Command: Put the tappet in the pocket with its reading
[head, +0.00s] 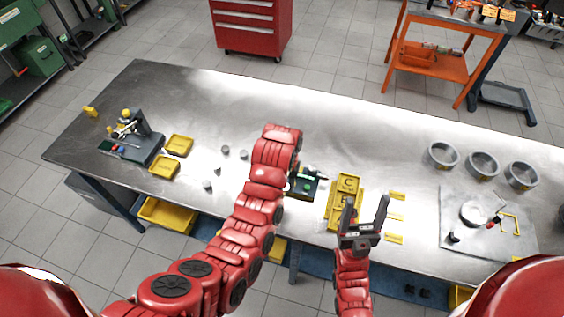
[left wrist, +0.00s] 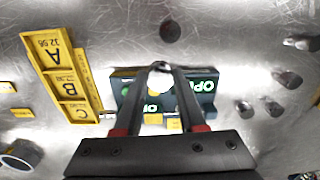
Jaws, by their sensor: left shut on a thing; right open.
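My left gripper (left wrist: 160,72) is shut on a small bright metal piece, apparently a tappet (left wrist: 161,66), at its fingertips. It is over a dark green fixture (left wrist: 203,88) with white lettering; I cannot tell whether the tappet touches it. In the head view my arm hides this gripper, and the fixture (head: 303,187) shows partly beside it. The yellow pocket tray (left wrist: 58,68) has pockets marked A, B and C with small numbers, not clearly legible. It also shows in the head view (head: 334,212). My right gripper (head: 363,215) is open and empty by the tray's near right side.
Several small grey cylinders (head: 225,150) stand left of my left arm. Yellow bins (head: 179,144) and a gauge stand (head: 143,140) are further left. Small yellow plates (head: 397,196) lie right of the tray. Grey rings (head: 443,154) and a mat (head: 460,232) are at right. The table's far middle is clear.

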